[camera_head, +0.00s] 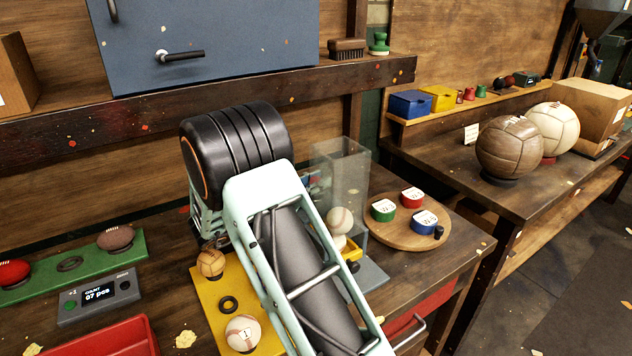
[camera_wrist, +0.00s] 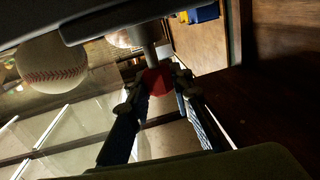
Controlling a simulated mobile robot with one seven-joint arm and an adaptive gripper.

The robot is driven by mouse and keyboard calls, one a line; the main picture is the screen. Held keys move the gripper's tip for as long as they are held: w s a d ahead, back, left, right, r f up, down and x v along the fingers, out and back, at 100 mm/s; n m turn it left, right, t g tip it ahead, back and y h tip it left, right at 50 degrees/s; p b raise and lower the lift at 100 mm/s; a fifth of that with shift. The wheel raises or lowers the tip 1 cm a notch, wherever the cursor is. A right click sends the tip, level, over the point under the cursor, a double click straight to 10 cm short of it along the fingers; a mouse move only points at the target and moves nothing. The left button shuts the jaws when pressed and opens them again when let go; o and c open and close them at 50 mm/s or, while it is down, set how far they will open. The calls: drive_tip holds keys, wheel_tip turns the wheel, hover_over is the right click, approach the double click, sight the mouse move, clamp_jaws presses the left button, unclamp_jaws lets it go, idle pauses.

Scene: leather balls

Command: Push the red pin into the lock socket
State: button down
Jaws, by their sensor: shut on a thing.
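The red pin (camera_wrist: 158,82) shows in the wrist view between the fingertips of my gripper (camera_wrist: 160,88), which is shut on it. A grey metal shaft (camera_wrist: 149,54) meets the red piece from above; I cannot tell whether it is part of the pin. In the head view my gripper is mostly hidden behind my arm, beside a clear upright case (camera_head: 343,165). A baseball (camera_head: 340,220) sits low at the case and also shows in the wrist view (camera_wrist: 52,65). I cannot make out the lock socket in either view.
A round wooden board (camera_head: 400,241) with green, red and blue labelled pieces stands right of the case. A yellow tray (camera_head: 212,300) holds balls and a ring. A counter box (camera_head: 98,297) and a red bin (camera_head: 110,340) are at left. A blue cabinet (camera_head: 210,45) hangs above.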

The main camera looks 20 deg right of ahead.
drive_tip(key=shift+s+a+f+b, duration=0.1)
drive_tip(key=shift+s+f+b, duration=0.1)
drive_tip(key=shift+f, duration=0.35)
drive_tip(key=shift+s+a+f+b, duration=0.1)
drive_tip(key=shift+f+b, duration=0.1)
drive_tip(key=shift+f, duration=0.35)
drive_tip(key=shift+w+r+p, duration=0.2)
drive_tip(key=shift+r+p, duration=0.35)
drive_tip(key=shift+r, duration=0.05)
drive_tip(key=shift+w+r, duration=0.1)
drive_tip(key=shift+r, duration=0.3)
drive_tip(key=shift+r, duration=0.1)
drive_tip(key=shift+d+r+p, duration=0.2)
drive_tip(key=shift+r+p, duration=0.05)
drive_tip(key=shift+p, duration=0.2)
idle(0.6)
drive_tip(key=shift+r, duration=0.1)
drive_tip(key=shift+r+p, duration=2.55)
drive_tip(key=shift+r, duration=0.8)
